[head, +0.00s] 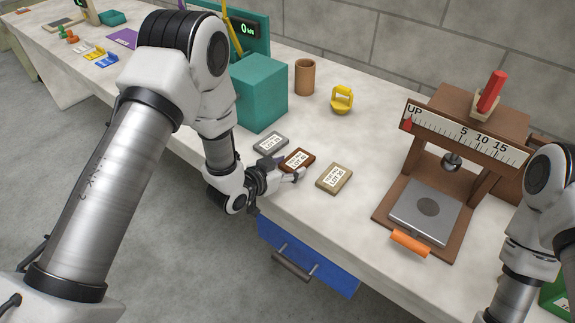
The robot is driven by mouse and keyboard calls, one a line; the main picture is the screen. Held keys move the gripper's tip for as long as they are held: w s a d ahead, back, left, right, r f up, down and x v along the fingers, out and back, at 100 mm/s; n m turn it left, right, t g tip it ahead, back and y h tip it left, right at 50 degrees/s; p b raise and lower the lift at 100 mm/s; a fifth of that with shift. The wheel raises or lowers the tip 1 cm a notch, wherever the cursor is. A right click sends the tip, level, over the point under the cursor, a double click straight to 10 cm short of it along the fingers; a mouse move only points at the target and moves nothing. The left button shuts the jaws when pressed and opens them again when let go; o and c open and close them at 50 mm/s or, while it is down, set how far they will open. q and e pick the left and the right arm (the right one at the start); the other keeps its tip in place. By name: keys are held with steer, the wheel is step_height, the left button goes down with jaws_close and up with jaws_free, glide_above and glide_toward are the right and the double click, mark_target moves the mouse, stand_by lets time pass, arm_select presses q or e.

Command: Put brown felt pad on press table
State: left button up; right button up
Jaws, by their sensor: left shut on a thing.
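The brown felt pad (298,158) with a white label lies on the bench between a grey pad (270,143) and a tan pad (334,178). My left gripper (291,175) is at the pad's near edge, shut on it; the fingers hide part of that edge. The press table is the grey plate (408,204) with a dark disc on it, at the base of the brown wooden press (392,190) to the right. No pad lies on the plate. My right arm enters at the lower right; its gripper is out of view.
A teal machine (262,92), a brown cup (305,77) and a yellow object (342,99) stand behind the pads. An orange handle (410,243) sticks out at the press's front. A blue drawer (310,257) is below the bench edge. Bench between tan pad and press is clear.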

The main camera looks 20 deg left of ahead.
arm_select(q)
steer(key=o, duration=1.1)
steer(key=shift+f, duration=0.1)
steer(key=shift+c, duration=0.2)
